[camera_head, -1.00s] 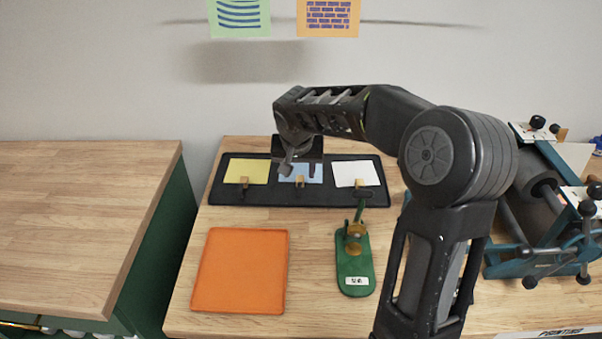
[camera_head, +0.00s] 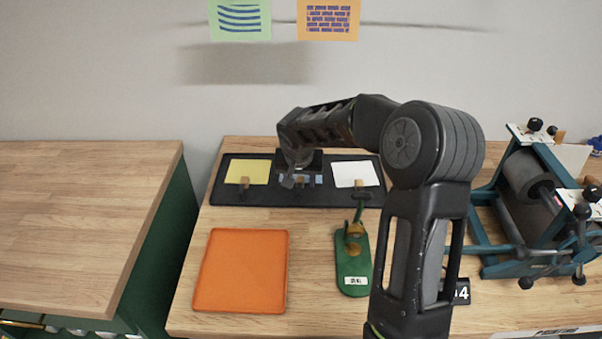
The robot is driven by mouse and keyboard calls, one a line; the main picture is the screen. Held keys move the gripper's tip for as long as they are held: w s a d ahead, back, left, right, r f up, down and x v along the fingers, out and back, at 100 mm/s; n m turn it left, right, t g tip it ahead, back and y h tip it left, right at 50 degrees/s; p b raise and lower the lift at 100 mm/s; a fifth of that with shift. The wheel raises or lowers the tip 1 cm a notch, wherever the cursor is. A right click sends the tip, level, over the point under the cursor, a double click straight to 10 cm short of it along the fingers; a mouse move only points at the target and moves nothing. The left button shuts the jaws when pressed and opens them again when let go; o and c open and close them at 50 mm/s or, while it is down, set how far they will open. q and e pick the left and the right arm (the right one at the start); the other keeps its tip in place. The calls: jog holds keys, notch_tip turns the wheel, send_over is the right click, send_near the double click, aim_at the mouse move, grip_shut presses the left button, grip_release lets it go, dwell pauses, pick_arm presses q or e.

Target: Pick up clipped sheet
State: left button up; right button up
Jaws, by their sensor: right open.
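A black tray (camera_head: 226,194) at the back of the table holds three sheets in a row, each with a small wooden clip at its front edge. The yellow sheet (camera_head: 247,170) is at the left and the white sheet (camera_head: 352,173) at the right. The blue sheet (camera_head: 318,180) in the middle is mostly hidden by my right gripper. My right gripper (camera_head: 301,183) is open, pointing down over the blue sheet and its clip (camera_head: 300,181). I cannot tell whether its fingers touch the clip. My left gripper is out of view.
An orange tray (camera_head: 240,270) lies empty at the front left of the table. A green stand (camera_head: 353,262) with a label is in front of the black tray. A teal roller press (camera_head: 540,205) stands at the right. A second wooden counter (camera_head: 80,220) is at the left, past a gap.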

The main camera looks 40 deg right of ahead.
dwell(0.4)
grip_shut()
dwell(0.4)
